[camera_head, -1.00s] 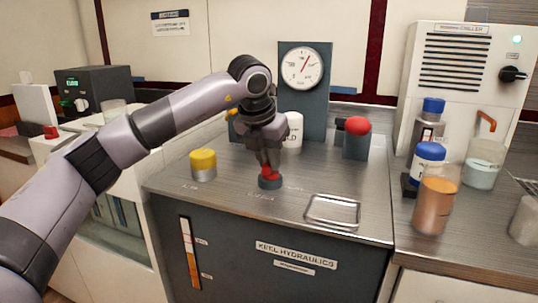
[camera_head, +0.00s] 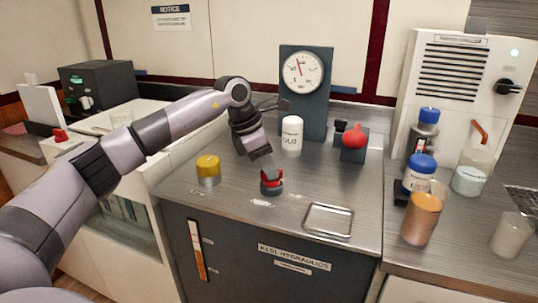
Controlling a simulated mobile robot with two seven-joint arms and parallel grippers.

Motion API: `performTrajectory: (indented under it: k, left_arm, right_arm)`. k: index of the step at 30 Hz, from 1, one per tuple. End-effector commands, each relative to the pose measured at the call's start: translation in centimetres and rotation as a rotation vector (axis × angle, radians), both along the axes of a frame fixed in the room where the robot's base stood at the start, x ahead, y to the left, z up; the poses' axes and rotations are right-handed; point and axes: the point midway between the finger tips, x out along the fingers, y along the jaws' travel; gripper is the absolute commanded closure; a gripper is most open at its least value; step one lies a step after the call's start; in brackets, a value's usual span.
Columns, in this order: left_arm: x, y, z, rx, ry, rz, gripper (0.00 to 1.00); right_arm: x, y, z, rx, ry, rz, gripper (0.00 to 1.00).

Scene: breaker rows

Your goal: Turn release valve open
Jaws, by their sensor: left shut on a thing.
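The release valve is a small red knob (camera_head: 271,185) on a dark round base on the steel counter, at the middle of the head view. My left gripper (camera_head: 267,173) comes down on it from above, tilted, and is shut on the red knob. The fingers hide part of the knob's top. The pressure gauge (camera_head: 303,69) stands on a dark panel behind, its needle pointing up and slightly left. My right gripper is not in view.
A yellow-capped cylinder (camera_head: 208,170) stands left of the valve. A white cylinder (camera_head: 292,136) and a red ball-topped block (camera_head: 354,143) stand behind. A metal tray (camera_head: 328,221) lies front right. Bottles and an orange beaker (camera_head: 421,218) crowd the right counter.

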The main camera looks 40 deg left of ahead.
Motion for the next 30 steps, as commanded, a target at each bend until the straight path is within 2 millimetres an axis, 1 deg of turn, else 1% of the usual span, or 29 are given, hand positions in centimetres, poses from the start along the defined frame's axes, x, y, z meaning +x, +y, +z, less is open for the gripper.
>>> performTrajectory:
  k: [1,3,15,21,30]
  left_arm:
    - [0.1,0.0,0.5,-0.003,0.001,-0.043,1.0]
    - [0.1,0.0,0.5,-0.002,-0.001,-0.11,1.0]
    - [0.3,0.1,0.3,-0.001,-0.002,-0.425,1.0]
    - [0.4,0.1,0.2,-0.001,-0.003,-0.518,1.0]
    - [0.4,0.1,0.1,0.001,-0.003,-0.574,1.0]
  right_arm:
    - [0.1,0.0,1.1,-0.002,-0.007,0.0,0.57]
    - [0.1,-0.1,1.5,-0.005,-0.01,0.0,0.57]
    - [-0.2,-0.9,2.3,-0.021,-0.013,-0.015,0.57]
    - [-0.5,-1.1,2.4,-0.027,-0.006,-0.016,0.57]
    - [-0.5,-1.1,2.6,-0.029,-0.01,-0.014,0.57]
